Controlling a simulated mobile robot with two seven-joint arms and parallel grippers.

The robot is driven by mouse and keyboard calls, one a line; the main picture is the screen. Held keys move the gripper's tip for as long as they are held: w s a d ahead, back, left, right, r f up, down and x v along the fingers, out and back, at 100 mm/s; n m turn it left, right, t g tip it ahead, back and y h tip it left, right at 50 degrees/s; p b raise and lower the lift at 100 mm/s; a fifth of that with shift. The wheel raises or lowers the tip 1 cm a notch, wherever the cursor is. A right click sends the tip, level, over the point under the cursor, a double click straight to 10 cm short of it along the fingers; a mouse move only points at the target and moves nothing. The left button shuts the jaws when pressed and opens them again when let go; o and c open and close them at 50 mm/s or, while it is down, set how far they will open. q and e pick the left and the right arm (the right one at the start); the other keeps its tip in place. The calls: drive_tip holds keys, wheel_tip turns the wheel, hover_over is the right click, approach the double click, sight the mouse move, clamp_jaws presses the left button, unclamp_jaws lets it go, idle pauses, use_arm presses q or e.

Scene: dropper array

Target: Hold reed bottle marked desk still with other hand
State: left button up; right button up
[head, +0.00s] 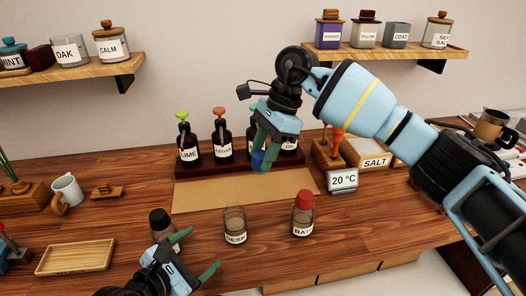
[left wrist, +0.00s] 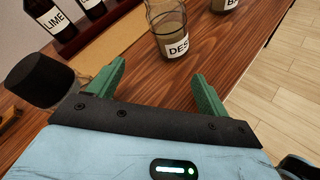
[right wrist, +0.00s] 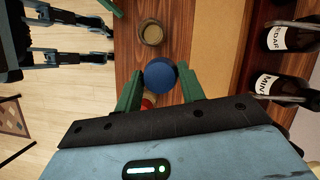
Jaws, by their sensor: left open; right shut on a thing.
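The clear bottle marked DESK (head: 235,228) stands upright and uncapped on the table's front part. It also shows in the left wrist view (left wrist: 172,30). My left gripper (head: 197,253) is open and empty, low over the table to the left of the bottle. In the left wrist view the bottle is beyond the fingertips, not between them. My right gripper (head: 262,150) is shut on a blue-bulbed dropper (right wrist: 160,73), above the mat behind the bottle. In the right wrist view the bottle's open mouth (right wrist: 152,33) shows beyond the blue bulb. The dropper's lower part is hidden.
A red-capped BATH bottle (head: 303,218) stands right of DESK. A black-capped bottle (head: 160,219) stands close to my left gripper. Dark dropper bottles marked LIME (head: 189,153) and others stand on a rack behind the tan mat (head: 215,193). A 20 °C display (head: 343,181) is at right.

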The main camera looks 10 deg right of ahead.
use_arm(q)
drive_tip(key=shift+s+a+r+m+t+y, duration=0.15)
drive_tip(key=shift+s+m+t+y, duration=0.1)
drive_tip(key=shift+m, duration=0.35)
drive_tip(key=shift+s+a+f+m+t+y, duration=0.1)
drive_tip(key=shift+m+t+y, duration=0.15)
drive_tip(key=shift+m, duration=0.35)
drive_tip(key=a+m, duration=0.1)
drive_tip(key=a+m+t, duration=0.1)
drive_tip(key=a, duration=0.1)
drive_tip(key=shift+s+m+y, duration=0.35)
drive_tip(key=shift+m+y, duration=0.05)
drive_tip(key=a+m+t, duration=0.1)
drive_tip(key=a, duration=0.1)
drive_tip(key=s+a+m+t+y, duration=0.1)
drive_tip(key=a+m, duration=0.1)
drive_tip(key=shift+s+m, duration=0.2)
drive_tip(key=shift+m, duration=0.1)
drive_tip(key=s+a+m+t+y, duration=0.3)
drive_tip(key=s+a+m+y, duration=0.15)
drive_tip(key=a+m, duration=0.4)
drive_tip(key=s+f+m+g, duration=0.1)
drive_tip(key=s+f+g, duration=0.1)
drive_tip(key=f, duration=0.5)
drive_tip(key=shift+s+a+h, duration=0.15)
drive_tip(key=shift+s+h, duration=0.2)
drive_tip(key=shift+s, duration=0.3)
drive_tip(key=shift+s+m, duration=0.1)
drive_tip(key=shift+m, duration=0.15)
